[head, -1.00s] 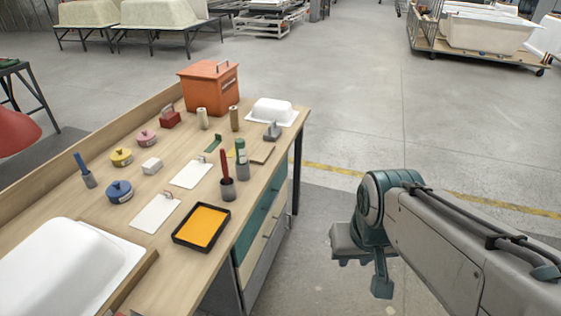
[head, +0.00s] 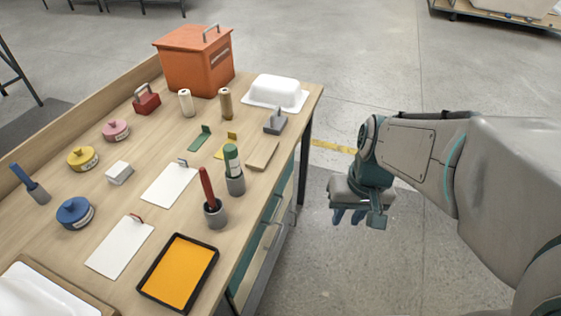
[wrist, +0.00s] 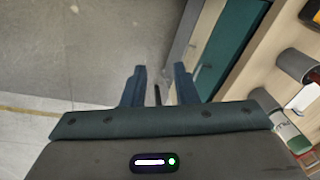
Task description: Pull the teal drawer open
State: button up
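The teal drawer (head: 258,240) is in the right side of the workbench, under its top edge, seen at a steep angle in the head view. It looks shut. Its teal front also shows at the upper right of the wrist view (wrist: 236,45). My gripper (head: 348,216) hangs over the floor to the right of the bench, apart from the drawer. In the wrist view its two fingers (wrist: 157,88) are spread with nothing held between them.
The bench top (head: 150,150) holds pots, cards, cups with tools, a yellow-orange tray (head: 178,272), an orange box (head: 195,62) and a white tub model (head: 275,92). A dark bench leg (head: 305,160) stands at the far corner. Floor right of the bench is clear.

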jog(key=w+a+f+g+y+b, duration=0.15)
jog(key=f+b, duration=0.25)
jog(key=f, duration=0.4)
jog(key=w+a+f+g+y+b, duration=0.1)
jog(key=w+a+f+y+b, duration=0.15)
jog(key=f, duration=0.55)
jog(key=m+t+y+b, duration=0.4)
jog(key=t+y+b, duration=0.5)
jog(key=y+b, duration=0.75)
send_near(279, 207)
jog(key=shift+w+a+r+h+b, duration=0.5)
jog(key=shift+a+b, duration=0.55)
jog(key=shift+a, duration=0.4)
jog(key=shift+w+a+r+h+b, duration=0.35)
jog(key=shift+w+a+r+b, duration=0.25)
jog(key=shift+a+b, duration=0.65)
jog(key=shift+w+a+r+h+b, duration=0.4)
jog(key=shift+a+r+b, duration=0.3)
jog(key=shift+a, duration=0.9)
jog(key=shift+f, duration=0.1)
grip_shut()
